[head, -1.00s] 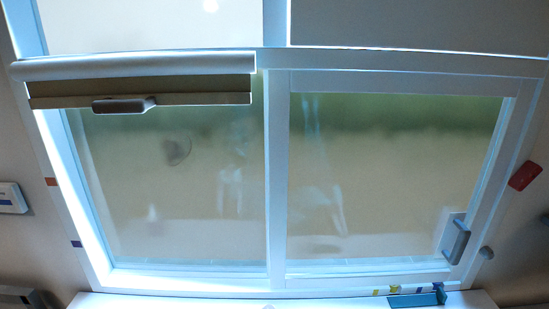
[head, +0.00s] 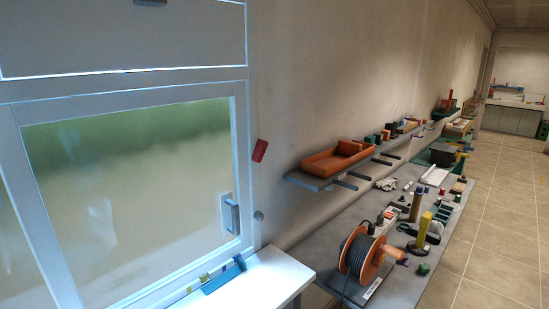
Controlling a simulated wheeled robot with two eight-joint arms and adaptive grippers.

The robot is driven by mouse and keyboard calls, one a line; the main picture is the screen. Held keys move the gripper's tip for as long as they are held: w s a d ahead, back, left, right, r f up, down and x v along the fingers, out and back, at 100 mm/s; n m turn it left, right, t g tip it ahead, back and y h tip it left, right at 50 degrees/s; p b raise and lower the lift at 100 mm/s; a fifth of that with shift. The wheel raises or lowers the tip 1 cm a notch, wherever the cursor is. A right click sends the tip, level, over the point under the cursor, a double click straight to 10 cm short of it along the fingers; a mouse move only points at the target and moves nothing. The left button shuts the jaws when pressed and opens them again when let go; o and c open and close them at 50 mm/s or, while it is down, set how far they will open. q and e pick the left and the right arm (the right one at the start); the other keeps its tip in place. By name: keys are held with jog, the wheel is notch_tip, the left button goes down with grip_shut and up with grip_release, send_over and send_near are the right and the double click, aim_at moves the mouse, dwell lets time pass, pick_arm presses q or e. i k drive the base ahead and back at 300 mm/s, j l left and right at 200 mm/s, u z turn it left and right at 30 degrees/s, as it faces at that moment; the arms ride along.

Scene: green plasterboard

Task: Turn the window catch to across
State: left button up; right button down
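The window catch (head: 231,216) is a grey handle on a pale plate at the lower right of the window sash (head: 242,150). The handle looks upright, along the sash's side. The window is closed as far as I can see. Neither of my grippers shows in the head view, so nothing of mine is seen at the catch.
A white sill (head: 262,284) below the window bears a blue-grey item (head: 224,275). A cluttered bench (head: 345,230) with a cable reel (head: 362,256) runs right; open floor (head: 500,230) lies beyond.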

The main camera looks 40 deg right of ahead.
aim_at(262, 145)
jog(key=k+z, duration=0.1)
jog(key=z, duration=0.3)
jog(key=k+z, duration=0.15)
jog(key=z, duration=0.25)
jog(key=k+l+z, duration=0.1)
jog(key=z, duration=0.3)
jog(key=i+j+z, duration=0.4)
jog(key=j, duration=0.25)
jog(key=i, duration=0.1)
